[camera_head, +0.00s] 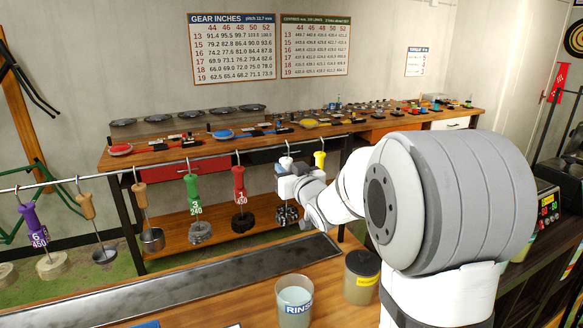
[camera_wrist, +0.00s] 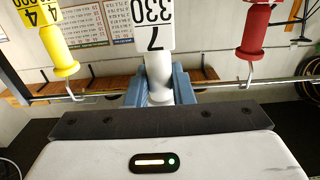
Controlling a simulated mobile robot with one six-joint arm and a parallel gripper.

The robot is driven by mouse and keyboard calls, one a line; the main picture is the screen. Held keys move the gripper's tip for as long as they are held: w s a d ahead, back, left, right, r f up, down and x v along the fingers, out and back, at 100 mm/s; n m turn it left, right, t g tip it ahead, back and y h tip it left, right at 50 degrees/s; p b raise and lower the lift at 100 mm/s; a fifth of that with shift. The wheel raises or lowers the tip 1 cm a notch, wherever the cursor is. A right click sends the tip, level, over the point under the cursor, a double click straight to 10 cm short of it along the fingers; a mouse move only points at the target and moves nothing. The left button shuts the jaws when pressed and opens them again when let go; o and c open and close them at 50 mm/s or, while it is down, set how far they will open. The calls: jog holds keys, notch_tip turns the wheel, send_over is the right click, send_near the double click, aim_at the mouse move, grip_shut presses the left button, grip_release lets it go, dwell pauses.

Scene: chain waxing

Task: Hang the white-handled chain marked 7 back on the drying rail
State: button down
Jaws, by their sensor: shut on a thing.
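The white-handled chain (camera_head: 287,161) hangs upright at the drying rail (camera_head: 215,153), between the red and yellow handles. Its dark chain bundle (camera_head: 287,216) hangs below. In the wrist view, which is upside down, the white handle (camera_wrist: 157,70) carries a label reading 330 and 7. My gripper (camera_head: 293,180) is shut on the white handle; its blue fingers (camera_wrist: 160,92) stand on both sides of it. A thin hook shows above the handle at rail height in the head view. I cannot tell whether it bears on the rail.
The red handle (camera_head: 239,184) hangs close on the left, the yellow handle (camera_head: 319,159) close on the right. Green, tan and purple handles hang farther left. Below stand a long metal trough (camera_head: 170,290), a RINSE jar (camera_head: 294,300) and a dark-lidded jar (camera_head: 361,278).

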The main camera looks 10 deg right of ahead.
jog(key=shift+w+a+f, duration=0.1)
jog(key=shift+w+f, duration=0.2)
jog(key=shift+w, duration=0.55)
jog(key=shift+w+a+f, duration=0.1)
jog(key=shift+w+f, duration=0.25)
jog(key=shift+w, duration=0.5)
jog(key=shift+w+a+f, duration=0.1)
jog(key=shift+w+f, duration=0.2)
jog(key=shift+w, duration=0.55)
jog(key=c, duration=1.2)
grip_release()
jog(key=shift+o, duration=0.6)
jog(key=shift+f, duration=0.1)
jog(key=shift+o, duration=0.8)
